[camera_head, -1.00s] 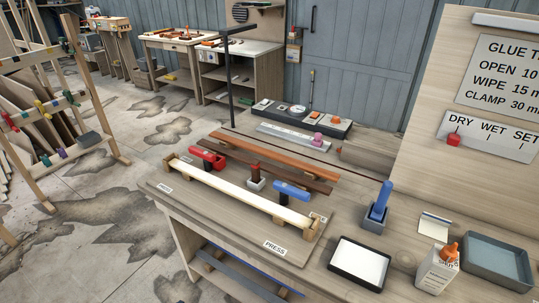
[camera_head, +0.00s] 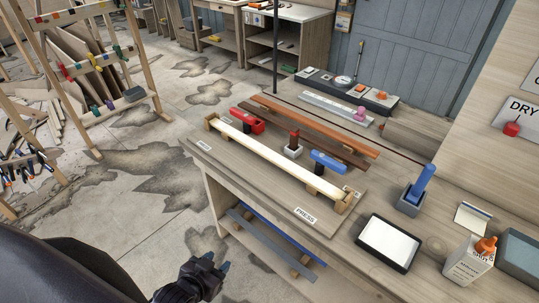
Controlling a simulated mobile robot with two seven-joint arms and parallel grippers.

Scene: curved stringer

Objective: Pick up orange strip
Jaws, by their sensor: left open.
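The orange strip (camera_head: 345,137) is a long thin orange-brown wooden strip lying on the workbench. It lies behind a darker brown strip (camera_head: 318,143) and the pale strip (camera_head: 270,158) on the press board. My left gripper (camera_head: 215,268) is at the bottom of the head view, open and empty. It is in front of the bench, over the floor side, well apart from the orange strip. My right gripper is not in view.
A red clamp (camera_head: 247,121), a blue clamp (camera_head: 329,162) and a red-brown tool in a block (camera_head: 293,145) stand between the pale strip and the darker strips. A thin dark post (camera_head: 276,50) rises behind. A white-topped tray (camera_head: 389,242) and a glue bottle (camera_head: 468,262) are at right.

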